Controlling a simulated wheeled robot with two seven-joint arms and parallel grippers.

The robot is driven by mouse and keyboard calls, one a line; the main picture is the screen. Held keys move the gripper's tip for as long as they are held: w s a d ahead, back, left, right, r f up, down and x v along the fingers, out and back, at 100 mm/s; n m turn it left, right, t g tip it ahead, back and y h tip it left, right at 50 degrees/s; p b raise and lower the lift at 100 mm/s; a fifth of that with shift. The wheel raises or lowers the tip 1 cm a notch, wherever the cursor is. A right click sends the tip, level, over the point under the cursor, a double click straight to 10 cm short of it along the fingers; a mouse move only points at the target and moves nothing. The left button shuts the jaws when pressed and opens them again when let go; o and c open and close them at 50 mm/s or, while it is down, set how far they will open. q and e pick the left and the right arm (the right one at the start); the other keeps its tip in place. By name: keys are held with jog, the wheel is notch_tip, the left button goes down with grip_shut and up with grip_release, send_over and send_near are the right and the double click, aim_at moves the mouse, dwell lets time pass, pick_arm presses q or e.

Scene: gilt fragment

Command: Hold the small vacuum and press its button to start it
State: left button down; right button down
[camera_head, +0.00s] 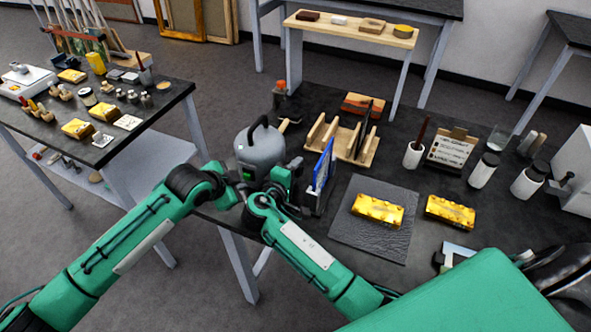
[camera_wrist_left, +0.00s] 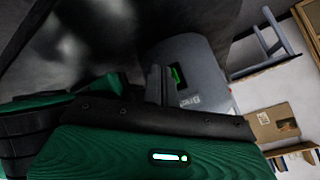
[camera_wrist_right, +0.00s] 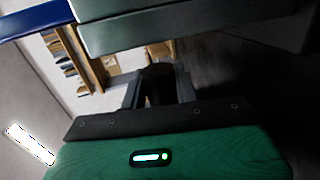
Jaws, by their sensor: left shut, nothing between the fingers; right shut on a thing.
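The small vacuum (camera_head: 262,152), a grey rounded body with a black top handle, is at the left edge of the dark table in the head view. In the left wrist view its grey body (camera_wrist_left: 200,68) shows a green-lit button. My left gripper (camera_wrist_left: 156,84) is shut and empty, its fingertips close to the button; I cannot tell whether they touch. My right gripper (camera_wrist_right: 160,88) is shut on a dark, round part that appears to belong to the vacuum. My arms partly hide the vacuum's lower front in the head view.
A blue panel (camera_head: 323,168) stands right of my right gripper, with a wooden rack (camera_head: 343,140) behind it. Yellow blocks (camera_head: 377,209) rest on and beside a dark mat (camera_head: 362,240). White bottles (camera_head: 484,170) stand farther right. A side table (camera_head: 150,112) with small items is at left.

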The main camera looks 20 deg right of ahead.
pick_arm(q)
jog(key=shift+s+a, duration=1.9)
jog(key=shift+a, duration=0.3)
pick_arm(e)
jog(key=c, duration=1)
grip_release()
jog(key=shift+o, duration=0.2)
